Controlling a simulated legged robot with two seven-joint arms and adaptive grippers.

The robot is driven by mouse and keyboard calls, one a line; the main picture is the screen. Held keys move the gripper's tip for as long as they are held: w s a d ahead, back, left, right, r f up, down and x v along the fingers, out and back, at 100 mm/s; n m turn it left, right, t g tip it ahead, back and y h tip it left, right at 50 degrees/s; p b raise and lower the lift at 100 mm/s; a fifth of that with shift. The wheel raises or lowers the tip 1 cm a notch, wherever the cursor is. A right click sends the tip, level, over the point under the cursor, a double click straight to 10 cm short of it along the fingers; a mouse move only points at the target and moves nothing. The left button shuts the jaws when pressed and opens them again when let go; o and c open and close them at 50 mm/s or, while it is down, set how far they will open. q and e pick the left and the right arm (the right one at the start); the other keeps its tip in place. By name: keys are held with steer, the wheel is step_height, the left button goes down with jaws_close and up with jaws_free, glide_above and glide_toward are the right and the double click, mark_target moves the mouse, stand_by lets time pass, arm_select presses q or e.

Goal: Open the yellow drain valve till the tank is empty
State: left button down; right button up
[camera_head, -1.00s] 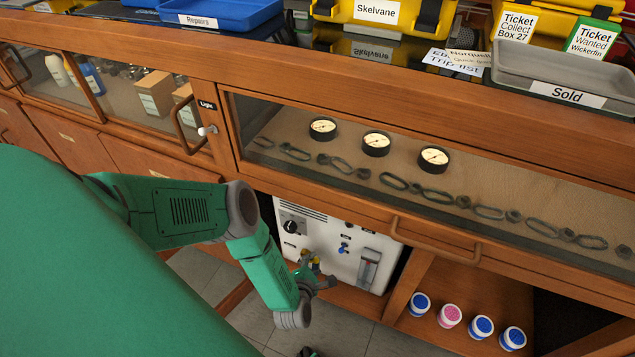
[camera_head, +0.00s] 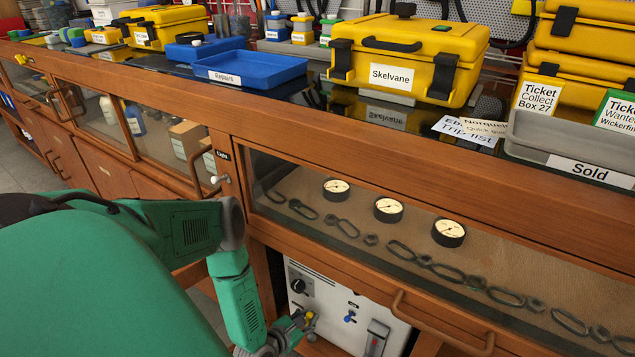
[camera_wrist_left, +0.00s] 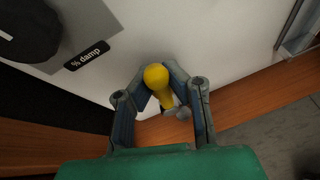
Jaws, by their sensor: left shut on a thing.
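The yellow drain valve (camera_wrist_left: 156,76) has a round knob on a short stem, low on the white testbench panel (camera_head: 335,303). In the left wrist view my left gripper (camera_wrist_left: 158,90) has its two fingers closed around the valve from both sides. In the head view the left gripper (camera_head: 298,325) is low in the picture at the panel's lower left, with a bit of yellow showing by its fingers. A gauge tube (camera_head: 376,338) is on the panel at right, cut by the picture edge. The liquid level cannot be read. My right gripper is not in view.
A black dial (camera_head: 298,286) and a blue knob (camera_head: 350,317) are on the panel. A glass-fronted wooden counter (camera_head: 370,262) overhangs the bench. A dark knob (camera_wrist_left: 28,30) is near the left gripper in the wrist view.

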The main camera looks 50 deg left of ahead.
arm_select(q)
steer(key=shift+s+a+f, duration=0.15)
steer(key=shift+s+f, duration=0.15)
steer(key=shift+s, duration=0.2)
steer(key=c, duration=1.5)
jaws_free()
steer(key=shift+w, duration=0.15)
steer(key=shift+r, duration=0.1)
steer(key=v, duration=0.7)
steer(key=shift+s, duration=0.2)
steer(key=shift+s, duration=0.1)
